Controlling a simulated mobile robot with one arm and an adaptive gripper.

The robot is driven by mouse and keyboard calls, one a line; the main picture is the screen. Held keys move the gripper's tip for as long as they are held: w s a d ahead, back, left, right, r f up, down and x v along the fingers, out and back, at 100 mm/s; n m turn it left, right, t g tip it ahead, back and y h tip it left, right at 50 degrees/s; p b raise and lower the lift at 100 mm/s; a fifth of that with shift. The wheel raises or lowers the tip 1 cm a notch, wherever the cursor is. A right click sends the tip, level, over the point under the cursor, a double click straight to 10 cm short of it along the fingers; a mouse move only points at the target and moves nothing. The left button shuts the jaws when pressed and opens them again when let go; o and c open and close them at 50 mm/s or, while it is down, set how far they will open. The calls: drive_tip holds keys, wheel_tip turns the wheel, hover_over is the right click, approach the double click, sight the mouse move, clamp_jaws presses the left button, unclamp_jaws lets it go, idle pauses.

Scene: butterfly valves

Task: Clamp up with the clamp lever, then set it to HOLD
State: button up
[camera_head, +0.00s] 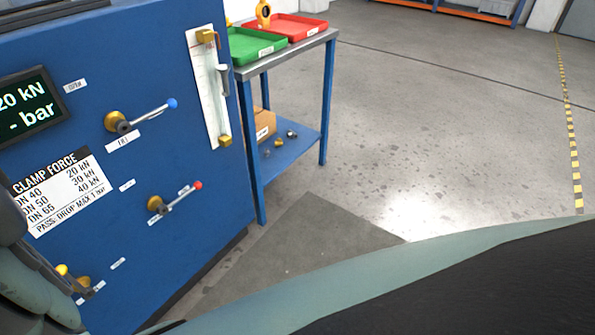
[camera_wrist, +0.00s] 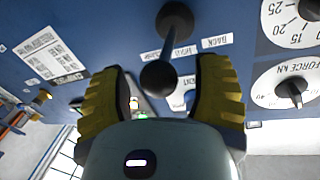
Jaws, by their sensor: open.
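The clamp lever, with a dark ball knob (camera_wrist: 158,78) and a dark round hub (camera_wrist: 175,20), shows in the wrist view. Its short arm runs from the hub down to the ball. Labels reading BACK (camera_wrist: 216,41) and HOLD (camera_wrist: 183,51) sit on the blue panel to the right of its arm; another label is partly hidden behind my right finger. My gripper (camera_wrist: 163,66) is open, its yellow-and-black fingers on either side of the ball. I cannot tell whether either finger touches it. I cannot make out this lever or my gripper in the head view.
The blue panel has a display (camera_head: 30,106) reading 20 kN, a blue-knobbed lever (camera_head: 145,115), a red-knobbed lever (camera_head: 178,199) and a clamp force chart (camera_head: 62,190). A bench with green (camera_head: 252,46) and red (camera_head: 290,27) trays stands beside it. Floor at right is open.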

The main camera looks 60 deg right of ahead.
drive_tip(key=shift+s+f, duration=0.1)
drive_tip(key=shift+s+a, duration=0.1)
drive_tip(key=shift+s, duration=0.15)
drive_tip(key=v, duration=1.1)
drive_tip(key=shift+s+a, duration=0.1)
